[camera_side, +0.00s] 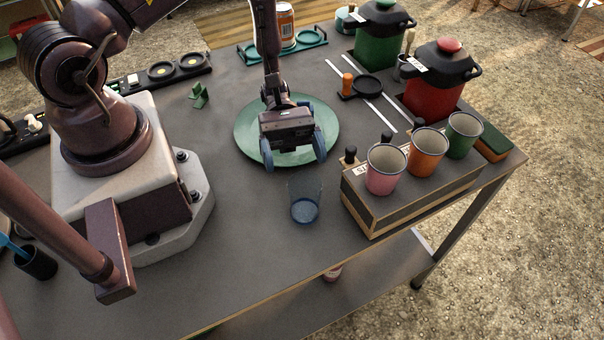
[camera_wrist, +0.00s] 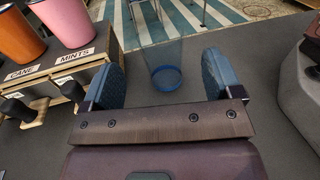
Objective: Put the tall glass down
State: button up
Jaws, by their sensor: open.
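The tall glass (camera_side: 305,205) is clear with a blue base and stands upright on the grey table top, in front of the green plate (camera_side: 246,135). It also shows in the wrist view (camera_wrist: 165,72), upright beyond and between my fingertips. My gripper (camera_side: 295,160) is open, with its two blue fingers spread apart and nothing held between them. In the side view it is above the front part of the plate, behind the glass. In the wrist view the fingers (camera_wrist: 158,75) appear apart from the glass on both sides.
A wooden box (camera_side: 409,204) carries pink, orange and green cups, right of the glass. Red (camera_side: 432,88) and green (camera_side: 380,40) pots stand behind. A sponge (camera_side: 494,143) lies near the right edge. The front table edge is close to the glass; the table left of it is clear.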

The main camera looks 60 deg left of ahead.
jog(key=v, duration=0.5)
jog(key=s+r+m+t+y, duration=0.2)
jog(key=r+m+y, duration=0.3)
jog(key=r, duration=0.4)
jog(key=s+a+r+m+t+y, duration=0.1)
jog(key=s+r+m+t+y, duration=0.2)
jog(key=r, duration=0.7)
jog(key=s+a+r+m+t+y, duration=0.1)
jog(key=s+r+m+t+y, duration=0.2)
jog(key=r+m+y, duration=0.5)
notch_tip(320, 180, up, 2)
jog(key=shift+a+r+t+y, duration=0.15)
jog(key=shift+r+t+y, duration=0.05)
jog(key=shift+t+y, duration=0.6)
